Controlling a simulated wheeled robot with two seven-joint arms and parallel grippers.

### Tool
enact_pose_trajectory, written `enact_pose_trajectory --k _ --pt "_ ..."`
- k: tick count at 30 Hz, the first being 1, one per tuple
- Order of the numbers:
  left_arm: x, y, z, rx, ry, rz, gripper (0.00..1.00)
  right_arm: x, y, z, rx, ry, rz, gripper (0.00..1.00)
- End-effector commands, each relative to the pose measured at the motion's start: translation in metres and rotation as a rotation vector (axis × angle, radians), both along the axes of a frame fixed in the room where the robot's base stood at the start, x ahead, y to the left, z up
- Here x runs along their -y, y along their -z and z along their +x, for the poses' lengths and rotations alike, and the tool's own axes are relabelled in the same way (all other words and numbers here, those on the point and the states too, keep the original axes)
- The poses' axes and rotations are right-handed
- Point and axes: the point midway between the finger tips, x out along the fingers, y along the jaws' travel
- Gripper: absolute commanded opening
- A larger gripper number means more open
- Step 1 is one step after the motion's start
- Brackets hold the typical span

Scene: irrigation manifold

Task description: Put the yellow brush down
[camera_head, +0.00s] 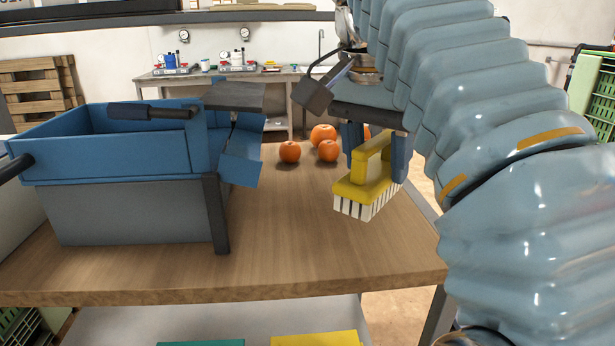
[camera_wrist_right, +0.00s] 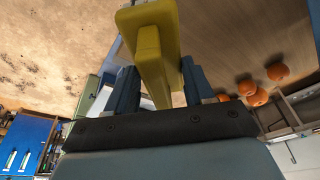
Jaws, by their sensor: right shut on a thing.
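The yellow brush (camera_head: 366,186) has a yellow body and handle and pale bristles that point down. My right gripper (camera_head: 378,155) is shut on its handle, with one blue finger on each side. The brush is upright over the right part of the wooden table (camera_head: 290,235). I cannot tell whether the bristles touch the tabletop. In the right wrist view, the yellow brush (camera_wrist_right: 153,55) sits between the blue fingers of the right gripper (camera_wrist_right: 155,90), and its bristles are hidden. I make out no left gripper.
A blue and grey crate (camera_head: 130,210) with dark handles fills the left of the table. Several oranges (camera_head: 289,152) lie behind and left of the brush. The table's right edge is close to the brush. Bare wood lies between crate and brush.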

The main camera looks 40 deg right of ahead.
Motion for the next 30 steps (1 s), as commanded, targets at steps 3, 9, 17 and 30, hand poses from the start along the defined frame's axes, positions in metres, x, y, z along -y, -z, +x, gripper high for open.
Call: enact_pose_trajectory --k 3,9,17,30 --pt "0.0 0.0 0.0 0.0 0.0 0.0 0.78 0.0 -0.003 -0.005 0.013 -0.113 0.012 0.13" --pt "0.0 0.0 0.0 0.0 0.0 0.0 0.78 0.003 -0.004 -0.008 0.021 -0.383 0.021 0.13" --pt "0.0 0.0 0.0 0.0 0.0 0.0 0.78 -0.002 -0.002 0.003 0.007 -0.664 0.006 0.13" --pt "0.0 0.009 0.0 0.0 -0.001 0.001 0.78 0.042 0.029 0.049 -0.005 -0.74 -0.002 0.13"
